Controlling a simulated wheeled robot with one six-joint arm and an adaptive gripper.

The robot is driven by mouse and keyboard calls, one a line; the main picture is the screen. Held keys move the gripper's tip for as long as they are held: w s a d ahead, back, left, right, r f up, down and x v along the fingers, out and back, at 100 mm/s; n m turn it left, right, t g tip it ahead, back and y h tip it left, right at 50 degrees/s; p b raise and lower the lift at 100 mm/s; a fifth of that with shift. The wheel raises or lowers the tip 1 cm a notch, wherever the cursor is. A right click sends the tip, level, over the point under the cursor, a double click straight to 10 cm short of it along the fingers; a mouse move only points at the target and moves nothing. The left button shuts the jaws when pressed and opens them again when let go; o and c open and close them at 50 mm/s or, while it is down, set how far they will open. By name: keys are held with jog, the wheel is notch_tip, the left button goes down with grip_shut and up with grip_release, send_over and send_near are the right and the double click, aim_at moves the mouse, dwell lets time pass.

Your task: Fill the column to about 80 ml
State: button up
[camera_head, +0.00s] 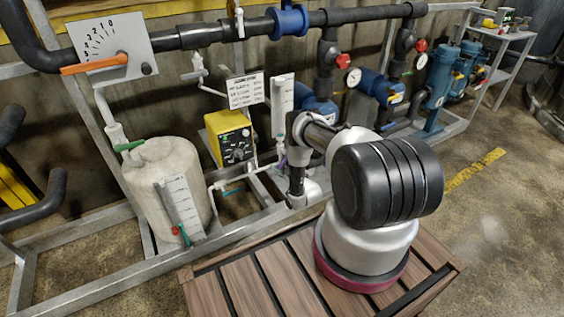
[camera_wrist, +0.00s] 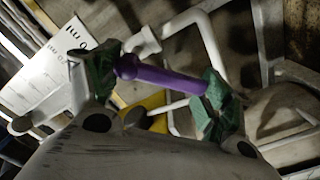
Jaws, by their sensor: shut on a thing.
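The column (camera_head: 283,105) is a white upright tube with a scale, beside the yellow pump (camera_head: 229,138). Its marks and level are too small to read in the head view. A purple valve handle (camera_head: 281,159) shows low beside the column, partly behind my arm. In the wrist view the purple handle (camera_wrist: 160,76) lies crosswise between the green fingertips of my gripper (camera_wrist: 163,82). The gripper is shut on it. The head view hides most of the gripper behind my arm. A white panel with black marks (camera_wrist: 62,62) is at the left of the wrist view.
A white tank (camera_head: 166,190) with a level scale and a green-handled valve (camera_head: 130,146) stands at the left. A card (camera_head: 245,90) hangs above the pump. White pipes and a grey frame (camera_head: 235,232) surround the column. Open floor lies at the right.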

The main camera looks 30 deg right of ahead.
jog(key=n, duration=0.2)
jog(key=f+n, duration=0.1)
jog(key=shift+d+n, duration=0.35)
jog(key=shift+n, duration=0.05)
jog(key=shift+d+f+n, duration=0.1)
jog(key=shift+d+n, duration=0.15)
jog(key=shift+n, duration=0.7)
jog(key=shift+d+f+n, duration=0.1)
jog(key=shift+d+n, duration=0.1)
jog(key=shift+n, duration=0.7)
jog(key=shift+d+f+n, duration=0.1)
jog(key=shift+d+n, duration=0.15)
jog(key=shift+n, duration=0.7)
jog(key=o, duration=1.4)
jog(key=shift+o, duration=0.2)
jog(key=s, duration=1.2)
jog(key=shift+d, duration=0.2)
